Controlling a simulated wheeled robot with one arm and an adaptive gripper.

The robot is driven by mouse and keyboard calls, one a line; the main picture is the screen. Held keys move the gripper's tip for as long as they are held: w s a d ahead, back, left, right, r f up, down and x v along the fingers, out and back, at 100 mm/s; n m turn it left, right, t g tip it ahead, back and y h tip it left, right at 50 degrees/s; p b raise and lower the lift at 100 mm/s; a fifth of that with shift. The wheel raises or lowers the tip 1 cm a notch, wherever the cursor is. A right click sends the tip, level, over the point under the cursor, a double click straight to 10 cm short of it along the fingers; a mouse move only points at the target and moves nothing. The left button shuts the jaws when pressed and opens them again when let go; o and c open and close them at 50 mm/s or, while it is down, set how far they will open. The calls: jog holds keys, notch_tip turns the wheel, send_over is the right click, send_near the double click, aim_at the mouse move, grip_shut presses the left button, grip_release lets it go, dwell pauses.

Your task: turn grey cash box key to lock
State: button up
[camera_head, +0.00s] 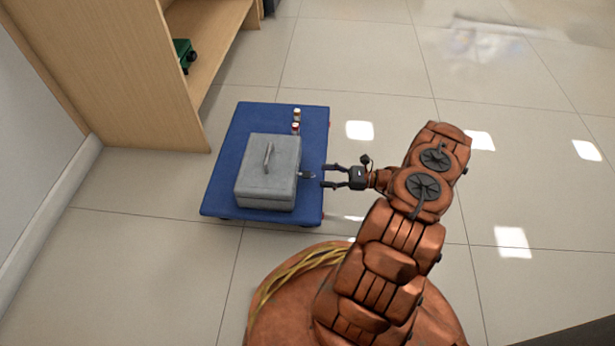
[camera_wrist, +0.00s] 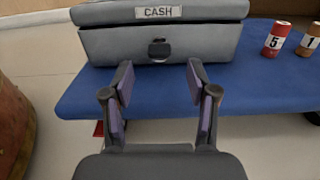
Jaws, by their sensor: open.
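The grey cash box (camera_head: 268,172) sits closed on a blue platform (camera_head: 226,183), with a handle on its lid. In the wrist view the box front (camera_wrist: 205,44) faces me, with a "CASH" label (camera_wrist: 158,12). The key (camera_head: 307,175) sticks out from the box's right side in the head view; in the wrist view it shows as a small dark piece (camera_wrist: 159,48) below the label. My gripper (camera_head: 326,176) is open and empty, its fingers pointing at the key from a short distance. In the wrist view the fingertips (camera_wrist: 159,75) stand either side of the key, apart from it.
Two small cylinders stand on the platform beyond the box; a red one marked 5 (camera_wrist: 276,39) and a brown one marked 1 (camera_wrist: 310,42). A wooden shelf unit (camera_head: 150,75) holds a green object (camera_head: 184,54).

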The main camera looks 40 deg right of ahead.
aim_at(308, 174)
jog(key=b+x, duration=0.2)
jog(key=x, duration=0.2)
jog(key=shift+w+a+f, duration=0.1)
jog(key=shift+w+a, duration=0.15)
jog(key=shift+a, duration=0.1)
jog(key=shift+x, duration=0.85)
grip_shut()
